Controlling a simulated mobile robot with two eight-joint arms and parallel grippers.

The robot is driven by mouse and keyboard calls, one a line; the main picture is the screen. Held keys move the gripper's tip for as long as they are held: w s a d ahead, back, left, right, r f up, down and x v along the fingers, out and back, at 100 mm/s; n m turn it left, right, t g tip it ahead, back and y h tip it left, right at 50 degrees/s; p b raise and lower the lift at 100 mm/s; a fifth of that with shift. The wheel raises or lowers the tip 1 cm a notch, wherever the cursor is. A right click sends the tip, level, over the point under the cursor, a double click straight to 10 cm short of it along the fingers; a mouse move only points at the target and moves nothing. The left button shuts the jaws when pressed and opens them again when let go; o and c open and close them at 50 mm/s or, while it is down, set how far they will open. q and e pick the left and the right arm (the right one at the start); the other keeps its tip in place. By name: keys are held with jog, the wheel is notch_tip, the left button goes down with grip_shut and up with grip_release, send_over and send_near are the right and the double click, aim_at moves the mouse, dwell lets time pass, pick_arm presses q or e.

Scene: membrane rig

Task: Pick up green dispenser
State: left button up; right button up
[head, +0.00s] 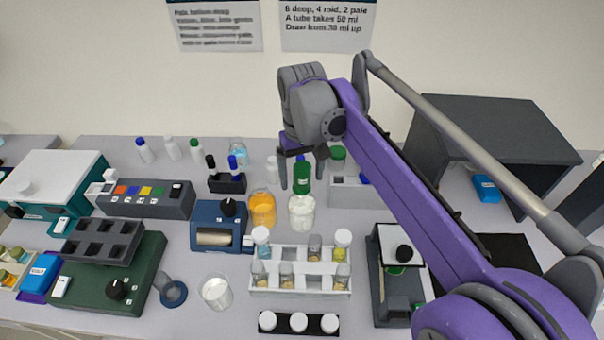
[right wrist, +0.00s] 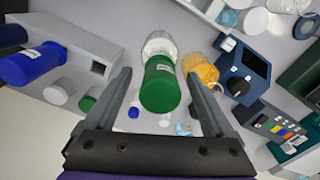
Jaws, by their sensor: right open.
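The green dispenser (head: 302,175) stands upright near the back of the bench, with a clear bottle of white contents in front of it. My right gripper (head: 301,183) is above and around it in the head view, its two fingers apart. In the right wrist view the green dispenser (right wrist: 160,86) shows between the open fingers of my right gripper (right wrist: 165,85), with visible gaps on both sides. No contact shows. My left gripper is in neither view.
An orange-filled bottle (head: 262,208) and the white-filled bottle (head: 302,212) stand close in front. A grey rack (head: 347,192) is just right. A black holder (head: 228,184) stands left. A white tube rack (head: 300,270) lies nearer the front edge.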

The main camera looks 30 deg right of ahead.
aim_at(302, 164)
jog(key=shift+f, duration=0.9)
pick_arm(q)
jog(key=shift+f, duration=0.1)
pick_arm(e)
jog(key=shift+c, duration=0.3)
jog(key=c, duration=1.3)
jog(key=shift+o, duration=0.2)
notch_tip(302, 164, up, 10)
jog(key=shift+p, duration=0.4)
notch_tip(302, 164, up, 4)
jog(key=shift+f+p, duration=0.1)
jog(key=shift+p, duration=0.85)
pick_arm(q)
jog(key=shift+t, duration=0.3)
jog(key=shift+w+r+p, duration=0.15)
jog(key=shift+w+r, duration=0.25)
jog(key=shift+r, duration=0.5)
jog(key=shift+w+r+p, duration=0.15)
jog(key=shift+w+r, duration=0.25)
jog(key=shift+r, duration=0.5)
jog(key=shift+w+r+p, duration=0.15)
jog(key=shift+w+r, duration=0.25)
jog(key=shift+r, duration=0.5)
pick_arm(e)
jog(key=shift+r, duration=0.7)
